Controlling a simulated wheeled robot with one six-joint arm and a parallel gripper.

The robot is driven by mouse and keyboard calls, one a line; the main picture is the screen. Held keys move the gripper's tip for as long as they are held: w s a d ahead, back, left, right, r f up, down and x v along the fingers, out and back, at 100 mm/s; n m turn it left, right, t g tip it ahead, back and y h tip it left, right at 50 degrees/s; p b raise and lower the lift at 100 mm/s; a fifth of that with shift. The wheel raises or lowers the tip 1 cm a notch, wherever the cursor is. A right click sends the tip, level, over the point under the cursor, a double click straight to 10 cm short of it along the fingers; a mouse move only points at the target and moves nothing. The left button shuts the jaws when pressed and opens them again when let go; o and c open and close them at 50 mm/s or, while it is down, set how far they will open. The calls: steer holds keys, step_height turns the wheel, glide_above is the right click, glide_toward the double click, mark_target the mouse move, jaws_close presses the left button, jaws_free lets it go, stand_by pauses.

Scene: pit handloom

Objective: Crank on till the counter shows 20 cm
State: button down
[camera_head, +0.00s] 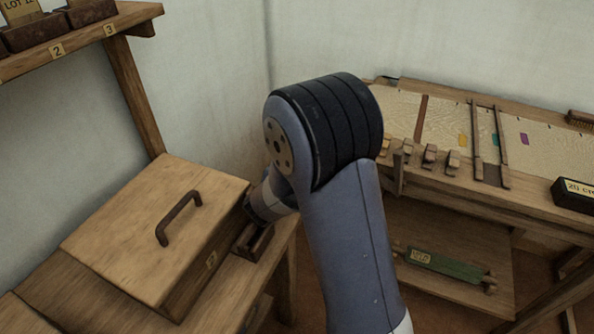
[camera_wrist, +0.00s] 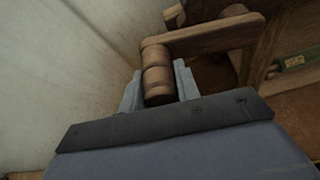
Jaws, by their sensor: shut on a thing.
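My gripper (camera_wrist: 158,92) is shut on a turned wooden crank handle (camera_wrist: 157,72) in the wrist view, one finger on each side. A flat wooden crank arm (camera_wrist: 205,38) runs from the handle's top to the upper right. In the head view my own arm hides the gripper, the handle and the crank. The loom (camera_head: 440,180) stands at the right with pale cloth (camera_head: 445,125) on it.
A wooden chest (camera_head: 150,235) with a dark handle stands at the left, below a numbered shelf (camera_head: 75,40). A green board (camera_head: 445,264) lies on the loom's lower shelf. A white wall is close on the left in the wrist view.

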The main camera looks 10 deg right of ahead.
steer(key=c, duration=1.1)
jaws_free()
steer(key=shift+o, duration=0.2)
steer(key=shift+r, duration=0.1)
step_height(320, 180, up, 10)
steer(key=shift+f+p, duration=0.1)
steer(key=shift+p, duration=1.1)
steer(key=shift+f, duration=0.15)
step_height(320, 180, down, 10)
steer(key=shift+r+b, duration=0.15)
steer(key=shift+b, duration=1.1)
steer(key=shift+r, duration=0.1)
